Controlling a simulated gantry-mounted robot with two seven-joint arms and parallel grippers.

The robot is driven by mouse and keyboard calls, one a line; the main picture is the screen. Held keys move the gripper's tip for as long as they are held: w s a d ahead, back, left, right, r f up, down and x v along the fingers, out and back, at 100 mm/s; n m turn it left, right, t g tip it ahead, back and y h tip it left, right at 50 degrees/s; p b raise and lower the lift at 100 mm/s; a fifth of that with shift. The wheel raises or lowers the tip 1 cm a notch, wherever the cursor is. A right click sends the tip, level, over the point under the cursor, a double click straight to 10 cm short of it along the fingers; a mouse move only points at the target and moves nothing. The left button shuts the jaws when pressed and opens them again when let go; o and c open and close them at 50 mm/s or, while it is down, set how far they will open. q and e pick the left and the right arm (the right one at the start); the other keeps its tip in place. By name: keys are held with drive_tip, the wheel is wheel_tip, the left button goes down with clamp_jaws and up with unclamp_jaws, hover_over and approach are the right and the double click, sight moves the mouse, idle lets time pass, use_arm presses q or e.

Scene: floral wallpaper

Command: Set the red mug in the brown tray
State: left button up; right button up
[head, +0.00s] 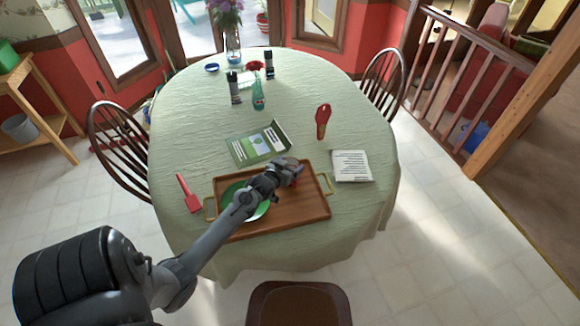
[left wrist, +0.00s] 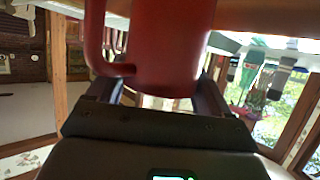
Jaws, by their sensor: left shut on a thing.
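The red mug (left wrist: 160,45) fills the upper middle of the left wrist view, with its handle at the left. My left gripper (head: 290,174) is shut on the mug, one finger on each side of it. In the head view the gripper hides nearly all of the mug and appears over the far part of the brown tray (head: 312,207). I cannot tell whether the mug touches the tray. The tray lies at the near side of the table, with brass handles. My right gripper is not in view.
A green and white plate (head: 265,210) lies in the tray's left half, partly under my arm. The tray's right half is clear. A red spatula (head: 187,192), a booklet (head: 258,144), a white notepad (head: 351,166) and a red-brown utensil (head: 322,120) lie around the tray. Bottles stand farther back.

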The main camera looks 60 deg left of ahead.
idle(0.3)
use_arm(q)
drive_tip(key=o, duration=1.5)
drive_tip(key=shift+f, duration=0.15)
drive_tip(key=shift+s+r, duration=0.15)
drive_tip(key=shift+r, duration=0.1)
drive_tip(key=p+v, duration=0.2)
drive_tip(key=v, duration=0.9)
drive_tip(key=s+d+m+g+h, duration=0.3)
drive_tip(key=d+m+g+h, duration=0.1)
drive_tip(key=d, duration=1.5)
drive_tip(key=s+d+m+g+h, duration=0.1)
drive_tip(key=s+d, duration=0.2)
drive_tip(key=d, duration=0.1)
drive_tip(key=s+d+r+m+g, duration=0.1)
drive_tip(key=s+d, duration=0.3)
drive_tip(key=d, duration=0.1)
drive_tip(key=s+d+r+m+g+h, duration=0.1)
drive_tip(key=s+d+g, duration=0.1)
drive_tip(key=s+d, duration=0.2)
drive_tip(key=shift+d+m+h, duration=0.3)
drive_tip(key=shift+d+m, duration=0.05)
drive_tip(key=shift+m, duration=0.05)
drive_tip(key=shift+w+r, duration=0.1)
